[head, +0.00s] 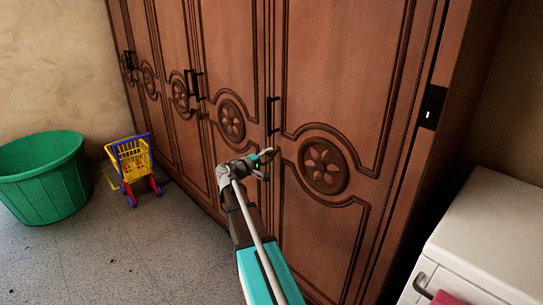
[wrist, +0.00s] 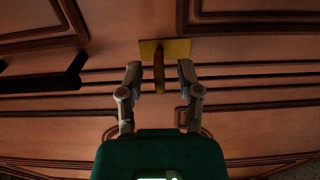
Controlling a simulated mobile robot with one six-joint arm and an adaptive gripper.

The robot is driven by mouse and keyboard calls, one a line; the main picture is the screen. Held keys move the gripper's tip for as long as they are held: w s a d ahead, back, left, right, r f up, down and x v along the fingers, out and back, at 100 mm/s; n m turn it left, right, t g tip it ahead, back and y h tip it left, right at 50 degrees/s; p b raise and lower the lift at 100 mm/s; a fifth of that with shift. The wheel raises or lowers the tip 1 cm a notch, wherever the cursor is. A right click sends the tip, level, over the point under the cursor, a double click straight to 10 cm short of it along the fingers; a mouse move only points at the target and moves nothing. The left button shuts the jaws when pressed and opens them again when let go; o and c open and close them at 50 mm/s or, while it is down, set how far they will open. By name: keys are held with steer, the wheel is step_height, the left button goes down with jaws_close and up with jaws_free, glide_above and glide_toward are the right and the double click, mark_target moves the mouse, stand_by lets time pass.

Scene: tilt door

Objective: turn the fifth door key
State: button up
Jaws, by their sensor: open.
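The wooden wardrobe (head: 330,75) has several carved doors, and the rightmost door (head: 340,235) has a round flower carving. A brass key (wrist: 160,75) stands out from a brass plate (wrist: 178,48) on the wardrobe front. In the head view, the key (head: 277,151) is small, at the left edge of the rightmost door, below a black handle (head: 272,115). My gripper (wrist: 160,68) is open, with one finger on each side of the key and visible gaps to both. In the head view, my gripper (head: 268,162) is close to the door, partly covering the key area.
A white appliance (head: 490,235) stands at the lower right, close to the wardrobe. A green tub (head: 45,180) and a yellow and blue toy cart (head: 133,160) stand on the left. The grey floor (head: 130,255) is clear in front.

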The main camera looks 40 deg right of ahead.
steer(key=a, duration=1)
steer(key=shift+s+a, duration=0.3)
steer(key=shift+s, duration=0.1)
steer(key=shift+f, duration=0.1)
steer(key=s+a+f+m+y, duration=0.1)
steer(key=s+a+f+y, duration=0.35)
steer(key=a+f, duration=0.2)
steer(key=s+a+f+y, duration=0.3)
steer(key=a+f+y, duration=0.2)
steer(key=a+f, duration=0.15)
steer(key=s+a+f+g+y, duration=0.15)
steer(key=s+a+y, duration=0.25)
steer(key=a, duration=0.5)
steer(key=s+a+f+y, duration=0.3)
steer(key=s+a+y, duration=0.15)
steer(key=a, duration=0.35)
step_height(320, 180, up, 19)
steer(key=p, duration=2)
steer(key=shift+w, duration=0.15)
